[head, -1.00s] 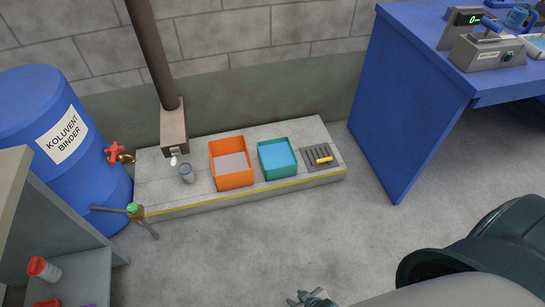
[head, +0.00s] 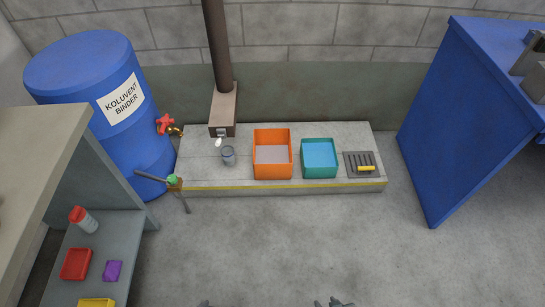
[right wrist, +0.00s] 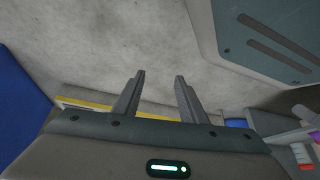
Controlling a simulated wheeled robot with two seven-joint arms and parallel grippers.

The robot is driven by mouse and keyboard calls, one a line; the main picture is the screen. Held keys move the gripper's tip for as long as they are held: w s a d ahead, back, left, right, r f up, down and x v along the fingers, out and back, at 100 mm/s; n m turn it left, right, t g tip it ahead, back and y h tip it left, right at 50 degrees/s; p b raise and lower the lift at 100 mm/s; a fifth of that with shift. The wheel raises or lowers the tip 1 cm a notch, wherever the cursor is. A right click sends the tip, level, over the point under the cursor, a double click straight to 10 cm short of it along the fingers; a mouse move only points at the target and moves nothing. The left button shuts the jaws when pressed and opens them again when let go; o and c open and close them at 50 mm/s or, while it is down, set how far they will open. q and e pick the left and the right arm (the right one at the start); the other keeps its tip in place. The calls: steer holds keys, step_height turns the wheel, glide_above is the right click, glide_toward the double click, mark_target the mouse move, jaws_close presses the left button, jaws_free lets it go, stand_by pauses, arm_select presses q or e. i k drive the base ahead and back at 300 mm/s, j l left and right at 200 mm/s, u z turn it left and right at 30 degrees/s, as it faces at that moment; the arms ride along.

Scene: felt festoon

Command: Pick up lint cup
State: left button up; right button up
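My right gripper (head: 335,302) shows only at the bottom edge of the head view, far from the cup. In the right wrist view its two fingers (right wrist: 160,85) stand apart with nothing between them, so it is open. A sliver of what seems to be my left gripper (head: 213,304) shows at the bottom edge; its fingers cannot be made out.
An orange bin (head: 272,168) and a teal bin (head: 319,172) stand right of the cup, then a drain grate with a yellow handle (head: 366,168). A blue barrel (head: 105,110) and a tap stand left. The floor ahead is clear.

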mark_target(227, 152)
steer(key=i+l+u, duration=0.3)
steer(key=i+l, duration=1.05)
steer(key=i, duration=0.15)
